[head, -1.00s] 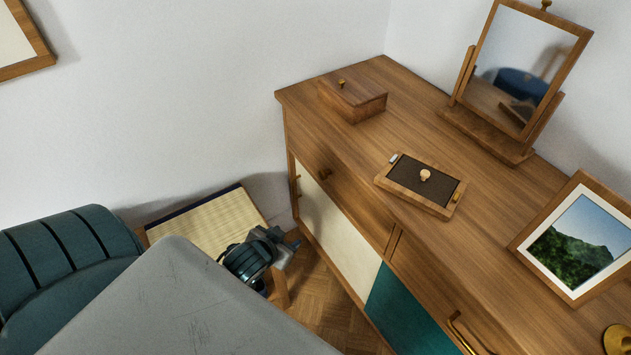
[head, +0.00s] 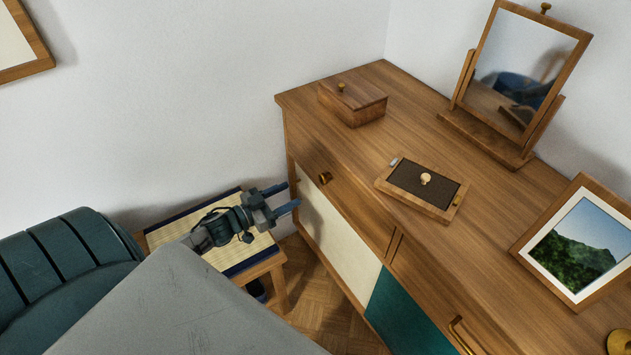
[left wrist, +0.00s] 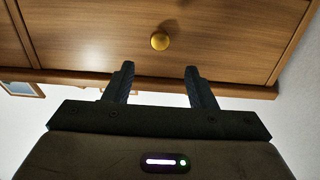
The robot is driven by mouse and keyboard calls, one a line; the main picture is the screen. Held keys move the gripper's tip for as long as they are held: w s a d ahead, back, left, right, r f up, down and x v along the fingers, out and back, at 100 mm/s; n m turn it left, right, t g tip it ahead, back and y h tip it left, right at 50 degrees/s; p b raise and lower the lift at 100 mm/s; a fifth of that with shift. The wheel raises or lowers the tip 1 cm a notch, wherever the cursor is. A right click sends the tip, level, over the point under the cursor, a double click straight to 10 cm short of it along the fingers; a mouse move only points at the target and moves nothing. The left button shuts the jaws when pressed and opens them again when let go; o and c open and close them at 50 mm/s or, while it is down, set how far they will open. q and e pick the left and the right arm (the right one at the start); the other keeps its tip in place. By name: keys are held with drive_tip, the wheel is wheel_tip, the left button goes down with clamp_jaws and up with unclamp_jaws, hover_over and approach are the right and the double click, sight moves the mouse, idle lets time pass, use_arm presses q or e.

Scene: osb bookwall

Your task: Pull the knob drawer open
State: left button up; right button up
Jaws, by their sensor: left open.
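The knob drawer (head: 350,200) is the upper left drawer of the wooden dresser, with its front flush with the dresser. Its round brass knob (head: 325,178) also shows in the left wrist view (left wrist: 160,41). My left gripper (head: 289,197) is open and empty, to the left of the knob and apart from it in the head view. In the left wrist view its two fingers (left wrist: 160,84) point toward the drawer front, with the knob beyond them and roughly midway between. My right gripper is not in view.
A small bench with a woven top (head: 165,230) stands below my left arm. The dresser top holds a wooden box (head: 352,104), a tray (head: 450,207), a mirror (head: 520,65) and a framed picture (head: 575,250). A bar-handled drawer (head: 430,285) lies to the right.

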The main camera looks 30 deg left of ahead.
sight(321, 179)
use_arm(q)
drive_tip(key=p+x, duration=0.1)
drive_tip(key=x, duration=0.7)
drive_tip(key=shift+w+r, duration=0.1)
drive_tip(key=shift+w, duration=0.05)
drive_tip(key=shift+x, duration=0.8)
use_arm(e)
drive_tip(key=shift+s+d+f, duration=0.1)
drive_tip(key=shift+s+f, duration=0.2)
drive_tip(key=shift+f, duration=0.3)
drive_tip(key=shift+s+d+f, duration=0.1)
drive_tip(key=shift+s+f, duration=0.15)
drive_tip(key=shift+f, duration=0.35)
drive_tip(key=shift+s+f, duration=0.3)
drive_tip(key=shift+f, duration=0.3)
use_arm(q)
drive_tip(key=shift+c, duration=0.2)
clamp_jaws()
